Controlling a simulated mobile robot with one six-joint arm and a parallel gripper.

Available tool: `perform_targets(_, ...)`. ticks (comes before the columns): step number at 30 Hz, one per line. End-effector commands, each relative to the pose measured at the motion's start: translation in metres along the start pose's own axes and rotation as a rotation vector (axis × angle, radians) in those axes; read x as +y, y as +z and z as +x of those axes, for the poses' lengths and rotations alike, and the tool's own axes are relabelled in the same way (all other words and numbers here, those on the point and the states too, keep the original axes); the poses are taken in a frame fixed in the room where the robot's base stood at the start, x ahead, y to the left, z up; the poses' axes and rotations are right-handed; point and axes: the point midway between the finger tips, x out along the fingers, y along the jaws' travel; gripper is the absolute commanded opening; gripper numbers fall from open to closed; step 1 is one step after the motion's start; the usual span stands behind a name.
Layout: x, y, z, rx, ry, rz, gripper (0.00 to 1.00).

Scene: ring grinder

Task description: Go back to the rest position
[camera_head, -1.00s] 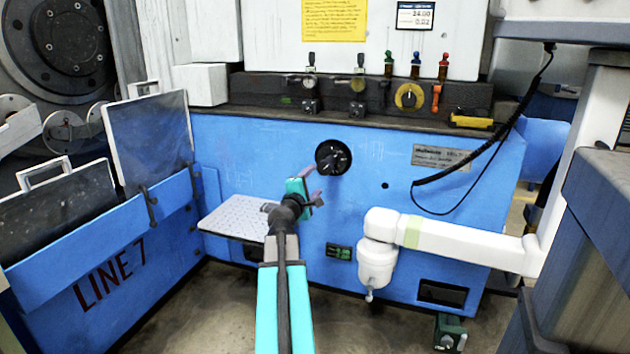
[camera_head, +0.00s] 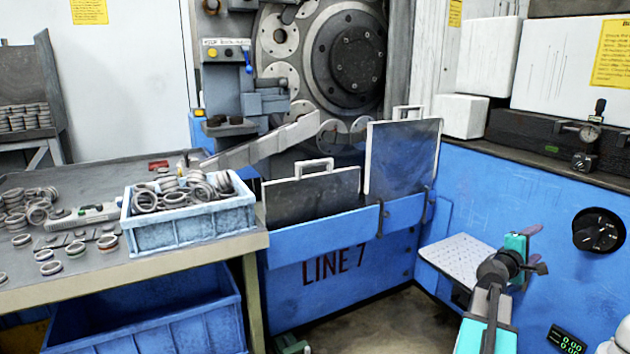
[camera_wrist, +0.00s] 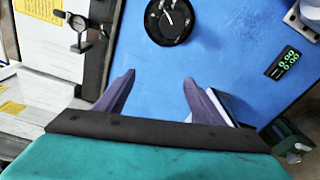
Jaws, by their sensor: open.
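My gripper (camera_head: 535,250) is in the right part of the head view, teal and dark grey, held in front of the blue machine panel (camera_head: 500,195). In the wrist view its two purple-grey fingers (camera_wrist: 158,95) stand wide apart with nothing between them. Beyond them are the blue panel and a black round dial (camera_wrist: 168,20). The dial also shows at the right edge of the head view (camera_head: 598,230). A pale perforated tray (camera_head: 458,258) juts from the machine just left of my arm, in the head view.
A table at left holds a blue crate (camera_head: 190,232) of metal rings and several loose rings. A blue bin (camera_head: 160,320) sits under it. A low blue LINE 7 barrier (camera_head: 340,245) with handled grey panels stands mid-picture. Bare floor (camera_head: 380,325) lies between barrier and machine.

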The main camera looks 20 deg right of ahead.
Motion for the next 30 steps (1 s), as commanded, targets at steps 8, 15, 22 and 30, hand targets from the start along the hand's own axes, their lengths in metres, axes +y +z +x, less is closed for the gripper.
perform_targets(8,-0.007,-0.116,-0.049,0.165,-0.052,-0.049,0.62)
perform_targets(15,-0.035,-0.202,-0.110,0.300,-0.129,-0.068,0.62)
perform_targets(22,-0.074,-0.266,-0.181,0.404,-0.238,-0.072,0.62)
perform_targets(30,-0.131,-0.312,-0.279,0.486,-0.407,-0.072,0.62)
